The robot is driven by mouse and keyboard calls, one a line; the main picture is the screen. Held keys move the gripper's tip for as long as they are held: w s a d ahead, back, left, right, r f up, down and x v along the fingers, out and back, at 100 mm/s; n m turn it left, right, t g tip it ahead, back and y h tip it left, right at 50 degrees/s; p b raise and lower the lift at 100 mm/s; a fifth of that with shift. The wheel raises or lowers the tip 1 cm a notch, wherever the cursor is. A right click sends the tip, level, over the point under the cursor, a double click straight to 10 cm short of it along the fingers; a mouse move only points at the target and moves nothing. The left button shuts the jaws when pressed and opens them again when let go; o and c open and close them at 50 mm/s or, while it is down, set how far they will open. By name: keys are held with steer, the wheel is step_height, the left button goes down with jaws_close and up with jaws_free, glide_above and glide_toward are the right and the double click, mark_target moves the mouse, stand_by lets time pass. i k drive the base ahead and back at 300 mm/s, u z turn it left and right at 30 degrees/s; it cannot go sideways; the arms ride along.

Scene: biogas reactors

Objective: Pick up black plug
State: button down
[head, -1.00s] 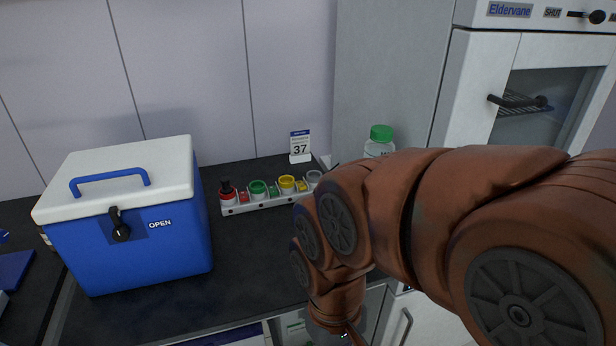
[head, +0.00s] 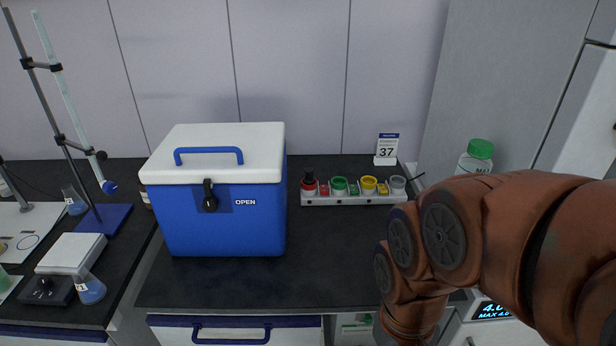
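A black plug (head: 309,177) stands upright in the red ring at the left end of a white rack (head: 350,200) on the dark counter. The green ring (head: 339,184), yellow ring (head: 368,183) and grey ring (head: 397,184) to its right show no plug in them. My arm reaches in from the right and bends downward in front of the counter, to the right of the plug and below it. My gripper is out of the picture below the bottom edge.
A blue cooler box (head: 225,215) with a white lid stands left of the rack. A burette stand (head: 75,130) and flasks are at far left. Counter before the rack is clear.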

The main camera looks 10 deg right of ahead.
mark_target(309, 180)
steer(key=k, duration=0.9)
steer(key=u, duration=0.55)
steer(key=i, duration=1.45)
steer(key=z, duration=0.05)
